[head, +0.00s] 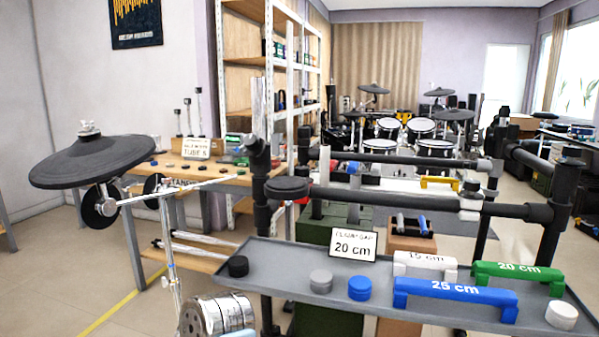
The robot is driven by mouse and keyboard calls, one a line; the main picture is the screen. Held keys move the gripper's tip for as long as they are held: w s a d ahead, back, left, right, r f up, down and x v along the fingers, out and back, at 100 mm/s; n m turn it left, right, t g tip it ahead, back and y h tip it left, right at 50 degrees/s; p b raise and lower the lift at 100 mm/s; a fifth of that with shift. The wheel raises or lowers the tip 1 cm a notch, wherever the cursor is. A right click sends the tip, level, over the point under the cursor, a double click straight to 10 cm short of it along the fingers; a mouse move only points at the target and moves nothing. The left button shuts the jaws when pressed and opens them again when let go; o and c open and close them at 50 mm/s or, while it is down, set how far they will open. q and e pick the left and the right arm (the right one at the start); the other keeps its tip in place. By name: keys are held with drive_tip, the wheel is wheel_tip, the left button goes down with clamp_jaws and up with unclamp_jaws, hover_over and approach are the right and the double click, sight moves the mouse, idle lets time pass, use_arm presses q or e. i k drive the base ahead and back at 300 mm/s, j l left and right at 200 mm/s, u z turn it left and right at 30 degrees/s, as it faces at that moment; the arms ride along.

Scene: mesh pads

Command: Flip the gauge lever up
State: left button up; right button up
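No part that I can surely call the gauge lever shows in the head view. Three bridge-shaped gauges lie on the grey tray (300,284): a blue one marked 25 cm (455,291), a green one marked 20 cm (518,270) and a white one marked 15 cm (425,261). A sign reading 20 cm (352,244) stands at the tray's back edge. Above the tray runs a black rack bar (400,200) with clamps.
Black, grey, blue and white round caps sit on the tray, such as the blue cap (360,288). A black cymbal pad (95,162) on a chrome stand is at left. A silver cylinder (216,315) is at the bottom edge. A wooden bench (230,178) stands behind.

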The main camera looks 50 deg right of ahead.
sight(237, 149)
drive_tip(key=z, duration=1.4)
